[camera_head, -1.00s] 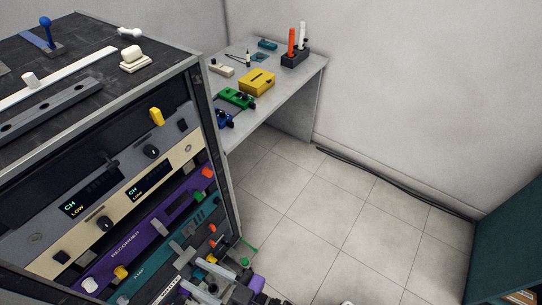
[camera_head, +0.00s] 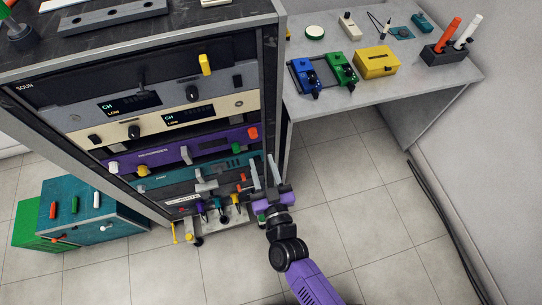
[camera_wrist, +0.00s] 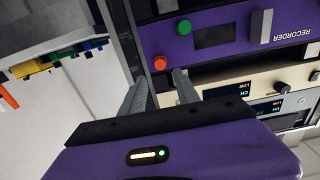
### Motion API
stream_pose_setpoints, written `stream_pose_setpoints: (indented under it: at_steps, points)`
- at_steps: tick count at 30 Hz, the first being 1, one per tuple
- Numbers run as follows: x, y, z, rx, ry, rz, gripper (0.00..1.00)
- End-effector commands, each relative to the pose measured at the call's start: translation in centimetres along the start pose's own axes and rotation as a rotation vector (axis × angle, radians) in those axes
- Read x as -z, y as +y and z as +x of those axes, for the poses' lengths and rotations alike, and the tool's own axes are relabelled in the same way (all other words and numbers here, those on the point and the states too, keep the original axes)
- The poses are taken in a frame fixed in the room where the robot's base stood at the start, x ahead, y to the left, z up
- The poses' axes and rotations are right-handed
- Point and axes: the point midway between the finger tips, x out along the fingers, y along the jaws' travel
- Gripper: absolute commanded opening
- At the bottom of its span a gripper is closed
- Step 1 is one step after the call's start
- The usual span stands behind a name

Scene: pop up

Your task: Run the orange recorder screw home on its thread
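The purple recorder (camera_head: 205,145) is mounted in the rack. Its orange screw (camera_head: 253,132) is at the right end of its front. In the wrist view the orange screw (camera_wrist: 160,62) shows as a round head on the purple panel (camera_wrist: 195,55), just past the gap between my fingertips. Whether it stands proud of the panel is too small to tell. My gripper (camera_head: 262,159) is open and empty, below and in front of the screw in the head view. Its two fingers (camera_wrist: 160,80) are apart and point at the panel; no contact shows.
A green knob (camera_wrist: 184,27) sits close to the screw. A teal unit (camera_head: 205,168) lies below the recorder, a cream one (camera_head: 155,123) above. The side table (camera_head: 365,95) stands to the right with pedals and a yellow box (camera_head: 377,62).

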Motion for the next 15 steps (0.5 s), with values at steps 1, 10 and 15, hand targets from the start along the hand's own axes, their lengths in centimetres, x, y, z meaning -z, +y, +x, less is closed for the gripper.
stream_pose_setpoints:
  at_steps: [1,10,15]
  points:
    - [-0.1,0.0,0.2,0.000,0.001,-0.004,0.38]
    - [-0.2,0.0,3.4,0.000,0.002,-0.004,0.38]
    - [-0.1,-0.1,5.7,0.001,0.003,-0.003,0.38]
